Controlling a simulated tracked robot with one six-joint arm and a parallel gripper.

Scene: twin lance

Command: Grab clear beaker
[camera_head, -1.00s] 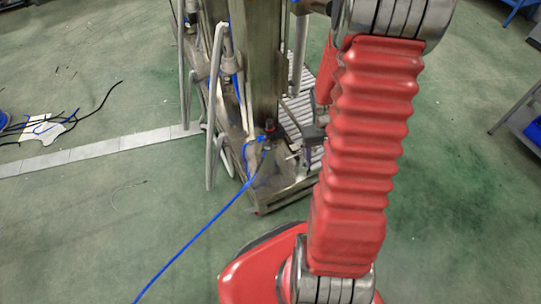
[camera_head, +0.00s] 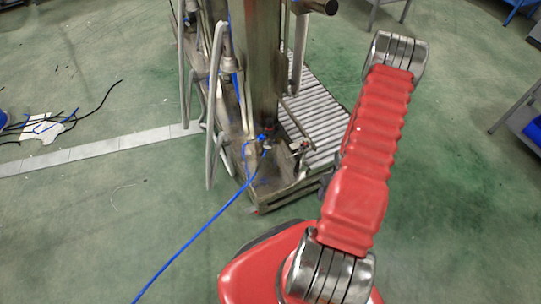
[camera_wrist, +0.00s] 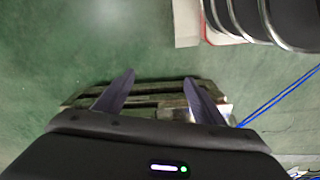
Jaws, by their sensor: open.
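I cannot make out a clear beaker for certain in either view. My gripper (camera_wrist: 159,76) is open in the wrist view, with two dark fingers spread apart and nothing seen held between them. Past the fingers lies a slatted frame (camera_wrist: 148,87), partly hidden by the gripper body. A small pale, shiny patch shows near the right finger, too blurred to name.
A metal machine with an upright column (camera_head: 262,70) stands at centre, with a roller bed (camera_head: 318,120) on its right. A blue hose (camera_head: 205,230) runs along the green floor. Dark cables (camera_head: 70,120) lie at left. Open floor lies left and right of the machine.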

